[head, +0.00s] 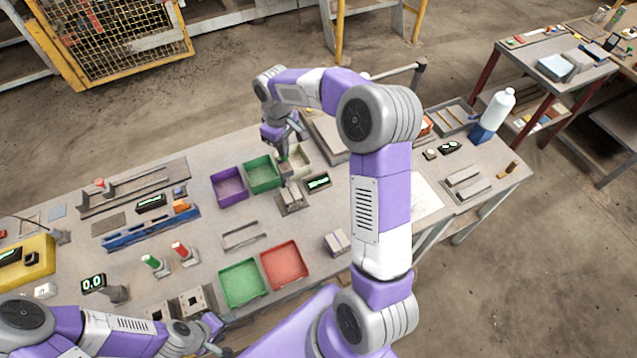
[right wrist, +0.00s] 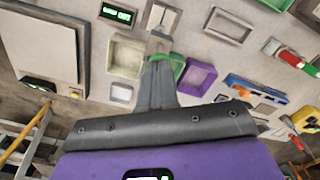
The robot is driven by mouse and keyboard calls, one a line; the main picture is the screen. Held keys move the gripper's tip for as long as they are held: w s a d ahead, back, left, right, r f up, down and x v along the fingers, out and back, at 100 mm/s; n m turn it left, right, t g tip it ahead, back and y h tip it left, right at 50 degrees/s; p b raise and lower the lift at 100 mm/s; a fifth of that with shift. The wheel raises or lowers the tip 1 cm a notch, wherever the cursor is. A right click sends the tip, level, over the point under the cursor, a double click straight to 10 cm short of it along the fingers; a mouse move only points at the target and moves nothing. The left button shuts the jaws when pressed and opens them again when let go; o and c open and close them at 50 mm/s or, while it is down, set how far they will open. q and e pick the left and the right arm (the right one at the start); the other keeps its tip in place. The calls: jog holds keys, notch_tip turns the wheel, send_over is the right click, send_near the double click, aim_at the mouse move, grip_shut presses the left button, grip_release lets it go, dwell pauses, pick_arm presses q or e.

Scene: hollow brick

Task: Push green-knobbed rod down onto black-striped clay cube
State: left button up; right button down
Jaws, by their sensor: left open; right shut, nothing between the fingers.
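A green-topped upright piece (head: 150,262) stands left of centre, beside a red-topped one (head: 182,250); it may be the green-knobbed rod. A small pale block with a darker band (head: 337,242) sits right of the red tray; I cannot tell whether it is the striped clay cube. My right gripper (head: 284,165) is shut and empty, pointing down close to a grey fixture (head: 290,198). In the right wrist view its fingertips (right wrist: 158,48) appear in front of that fixture; contact is unclear. My left gripper (head: 217,335) is open at the bench's front edge.
A purple tray (head: 229,186) and a green tray (head: 262,174) lie near my right gripper. A red tray (head: 284,265) and another green tray (head: 242,284) lie at the front. A display (head: 318,181) stands right of the fixture. Blocks with dark holes (head: 190,301) stand near my left gripper.

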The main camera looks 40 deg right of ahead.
jog(key=shift+f+b, duration=1.35)
jog(key=shift+f, duration=0.7)
jog(key=shift+r, duration=0.1)
jog(key=shift+r+p, duration=2.85)
jog(key=shift+r, duration=0.7)
jog(key=shift+f, duration=0.1)
